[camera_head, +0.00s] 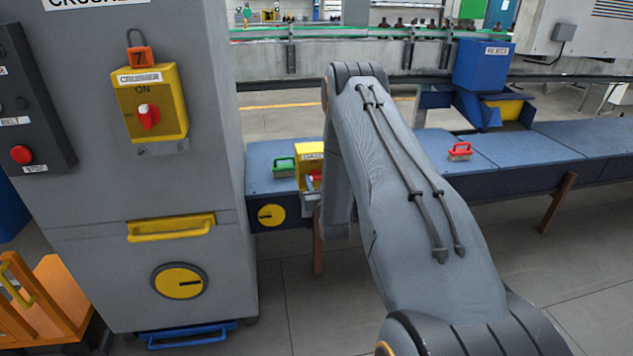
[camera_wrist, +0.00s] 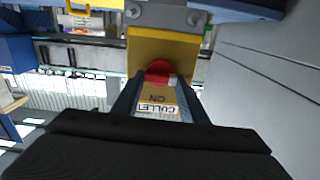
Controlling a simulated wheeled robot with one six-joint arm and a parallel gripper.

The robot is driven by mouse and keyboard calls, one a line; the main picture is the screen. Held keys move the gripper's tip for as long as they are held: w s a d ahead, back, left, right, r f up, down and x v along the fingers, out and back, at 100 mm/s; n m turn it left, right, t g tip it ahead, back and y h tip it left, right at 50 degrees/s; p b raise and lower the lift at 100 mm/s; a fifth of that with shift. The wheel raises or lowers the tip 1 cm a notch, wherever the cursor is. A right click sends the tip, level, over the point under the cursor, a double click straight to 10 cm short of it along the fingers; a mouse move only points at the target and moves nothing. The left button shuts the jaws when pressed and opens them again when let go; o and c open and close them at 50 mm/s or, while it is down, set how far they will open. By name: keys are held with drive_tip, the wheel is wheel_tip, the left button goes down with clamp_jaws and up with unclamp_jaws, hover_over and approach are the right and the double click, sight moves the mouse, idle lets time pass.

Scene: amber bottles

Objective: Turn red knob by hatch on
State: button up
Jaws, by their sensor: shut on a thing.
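A yellow switch box (camera_head: 309,156) stands low behind the grey crusher cabinet, partly hidden by my arm. Its red knob (camera_head: 315,175) just shows beside my arm in the camera_head view. In the wrist view the same yellow box (camera_wrist: 170,48) appears upside down, with an "ON" mark and a white label that seems to read "CULLET". My gripper (camera_wrist: 158,82) is shut on this red knob (camera_wrist: 158,67). The knob's pointer is hidden. A second red knob (camera_head: 148,117) sits untouched on the yellow "CRUSHER" box (camera_head: 170,88), under its "ON" mark.
The grey cabinet (camera_head: 90,190) fills the left, with a yellow handle (camera_head: 170,228) and a yellow dial (camera_head: 179,282). Floor at right is clear.

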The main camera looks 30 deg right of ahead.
drive_tip(key=m, duration=0.8)
drive_tip(key=shift+d+f+m, duration=0.1)
drive_tip(key=shift+m, duration=0.2)
drive_tip(key=m, duration=0.4)
drive_tip(key=shift+f+m, duration=0.1)
drive_tip(key=shift+m, duration=0.2)
drive_tip(key=shift+d+f+m, duration=0.1)
drive_tip(key=shift+m, duration=2.1)
drive_tip(key=o, duration=1)
drive_tip(key=shift+o, duration=0.2)
